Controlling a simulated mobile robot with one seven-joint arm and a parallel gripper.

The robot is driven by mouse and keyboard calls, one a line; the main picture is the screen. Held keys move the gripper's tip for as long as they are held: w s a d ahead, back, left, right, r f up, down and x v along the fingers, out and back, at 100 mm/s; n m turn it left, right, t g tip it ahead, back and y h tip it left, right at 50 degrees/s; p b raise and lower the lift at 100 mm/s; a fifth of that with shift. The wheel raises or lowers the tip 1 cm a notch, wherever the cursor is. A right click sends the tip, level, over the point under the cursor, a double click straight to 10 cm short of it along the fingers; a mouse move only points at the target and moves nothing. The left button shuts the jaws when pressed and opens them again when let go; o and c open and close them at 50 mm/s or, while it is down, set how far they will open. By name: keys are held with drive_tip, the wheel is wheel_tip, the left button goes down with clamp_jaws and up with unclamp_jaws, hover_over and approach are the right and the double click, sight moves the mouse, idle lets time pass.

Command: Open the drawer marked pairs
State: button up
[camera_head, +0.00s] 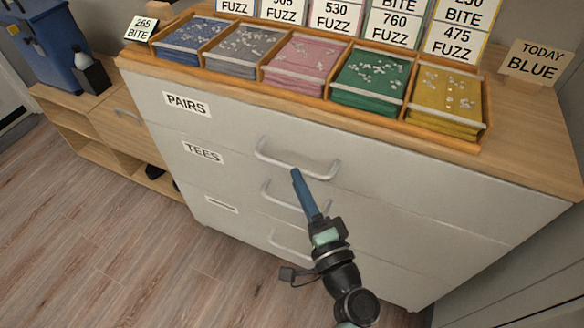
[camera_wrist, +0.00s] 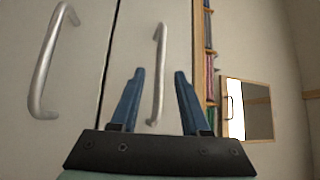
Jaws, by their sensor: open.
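The drawer marked PAIRS (camera_head: 225,125) is the top drawer of a pale grey chest and looks shut. Its label (camera_head: 187,104) is at its upper left. Its silver bar handle (camera_head: 297,160) is in the middle of the front. My gripper (camera_head: 296,172) has blue fingers and is at the lower edge of this handle in the head view. In the wrist view my gripper (camera_wrist: 160,72) is open, and the handle (camera_wrist: 160,75) shows between its two fingers. I cannot tell whether the fingertips reach past the bar or touch it.
The TEES drawer (camera_head: 230,175) is just below, its handle (camera_head: 268,190) partly behind my gripper; another drawer is lower. On top stands a wooden tray (camera_head: 480,145) of coloured compartments with number cards behind. A low shelf (camera_head: 100,125) with a blue bin (camera_head: 50,50) is left. Floor is clear at left.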

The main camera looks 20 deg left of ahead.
sight(292, 167)
drive_tip(key=shift+x, duration=2.3)
drive_tip(key=shift+d, duration=0.1)
drive_tip(key=shift+c, duration=0.2)
clamp_jaws()
